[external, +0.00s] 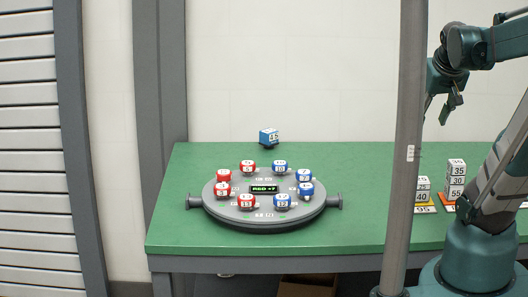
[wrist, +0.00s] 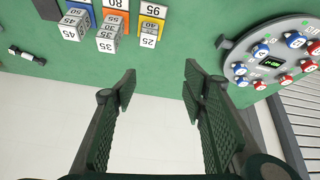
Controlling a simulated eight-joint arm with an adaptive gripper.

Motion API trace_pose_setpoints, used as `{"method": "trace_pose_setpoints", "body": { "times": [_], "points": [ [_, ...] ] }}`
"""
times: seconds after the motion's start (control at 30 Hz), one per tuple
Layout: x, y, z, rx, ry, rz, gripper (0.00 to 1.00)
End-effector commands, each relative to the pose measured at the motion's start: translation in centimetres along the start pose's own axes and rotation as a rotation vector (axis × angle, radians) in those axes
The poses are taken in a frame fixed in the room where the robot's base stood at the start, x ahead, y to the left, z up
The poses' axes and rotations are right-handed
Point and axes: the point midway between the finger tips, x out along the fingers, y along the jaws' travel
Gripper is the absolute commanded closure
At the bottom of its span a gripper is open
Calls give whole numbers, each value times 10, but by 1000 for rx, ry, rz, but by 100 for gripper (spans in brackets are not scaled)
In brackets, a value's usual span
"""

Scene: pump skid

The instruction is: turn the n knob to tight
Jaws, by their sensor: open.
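A round grey plate (external: 264,215) lies on the green table, ringed by several numbered knobs. Red knobs (external: 221,191) are on its left half and blue knobs (external: 304,175) on its right half. A small display (external: 263,189) at its centre reads "RED +7". I cannot make out an n or a tight mark on any knob. The plate also shows at the right of the wrist view (wrist: 232,68). My gripper (external: 450,108) is raised above the table, well right of the plate and apart from it. In the wrist view the jaws (wrist: 160,82) are open and empty.
A blue numbered cube (external: 269,137) is behind the plate. Stacks of numbered blocks (external: 456,180) stand on coloured mats at the table's right. A grey vertical post (external: 403,150) rises in front of the table, between plate and blocks. The table (external: 350,220) is clear between them.

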Motion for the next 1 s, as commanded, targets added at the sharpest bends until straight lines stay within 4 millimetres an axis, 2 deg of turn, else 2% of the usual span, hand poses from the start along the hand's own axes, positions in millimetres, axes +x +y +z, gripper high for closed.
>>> {"method": "trace_pose_setpoints", "body": {
  "times": [0.03,0.4,1.0],
  "points": [
    [1,-7,-8,-33,-10,-11,57],
    [21,-60,-37,-283,-90,-84,57],
    [58,-162,-62,-695,-202,-208,57]
  ]
}}
